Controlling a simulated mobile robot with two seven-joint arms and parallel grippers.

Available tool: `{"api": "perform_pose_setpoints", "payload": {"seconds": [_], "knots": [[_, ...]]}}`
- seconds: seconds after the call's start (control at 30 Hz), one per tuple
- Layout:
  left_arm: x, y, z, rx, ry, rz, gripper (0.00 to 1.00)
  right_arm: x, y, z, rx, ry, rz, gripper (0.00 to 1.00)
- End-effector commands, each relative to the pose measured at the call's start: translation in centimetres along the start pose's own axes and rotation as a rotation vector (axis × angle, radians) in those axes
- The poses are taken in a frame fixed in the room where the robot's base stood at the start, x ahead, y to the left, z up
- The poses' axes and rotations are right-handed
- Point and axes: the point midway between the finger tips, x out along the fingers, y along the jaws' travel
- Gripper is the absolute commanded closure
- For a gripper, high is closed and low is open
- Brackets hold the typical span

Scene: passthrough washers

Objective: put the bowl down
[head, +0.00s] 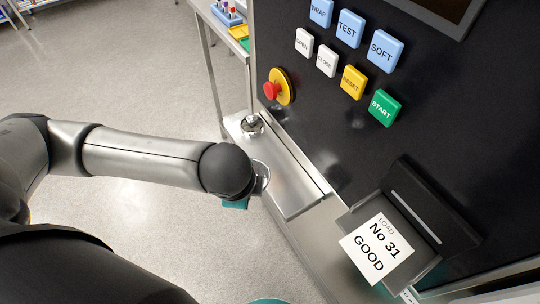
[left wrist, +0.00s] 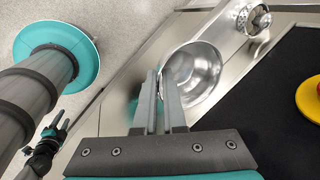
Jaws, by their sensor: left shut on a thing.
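The bowl (left wrist: 197,72) is shiny round steel, its inside facing the left wrist camera. My left gripper (left wrist: 161,82) is shut on its near rim in the left wrist view. In the head view only a sliver of the bowl (head: 262,175) shows past my dark wrist, which hides the fingers. The bowl is over or at the edge of a steel ledge (head: 292,192); I cannot tell if it touches the ledge.
A small shiny metal fitting (head: 251,125) stands on the ledge behind the bowl. A black machine panel has buttons and a red stop knob (head: 272,90). Bare ledge lies right of my wrist.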

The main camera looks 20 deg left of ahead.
Motion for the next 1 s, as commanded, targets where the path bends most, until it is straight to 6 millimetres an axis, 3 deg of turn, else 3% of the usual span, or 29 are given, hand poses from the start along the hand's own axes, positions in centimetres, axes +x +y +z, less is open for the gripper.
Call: {"api": "perform_pose_setpoints", "payload": {"seconds": [0.3, 0.6, 1.0], "knots": [[1.6, 1.7, 4.7, 0.385, 0.128, 0.005, 1.00, -0.7, 0.0, -0.1, 0.000, 0.000, 0.000, 0.50], [1.9, 2.9, 8.7, 0.782, 0.271, 0.004, 1.00, -1.2, 0.0, -0.1, 0.000, 0.001, 0.000, 0.50], [1.7, 3.5, 10.4, 1.046, 0.370, -0.003, 1.00, -1.5, 0.0, -0.2, 0.000, 0.002, -0.001, 0.50]]}}
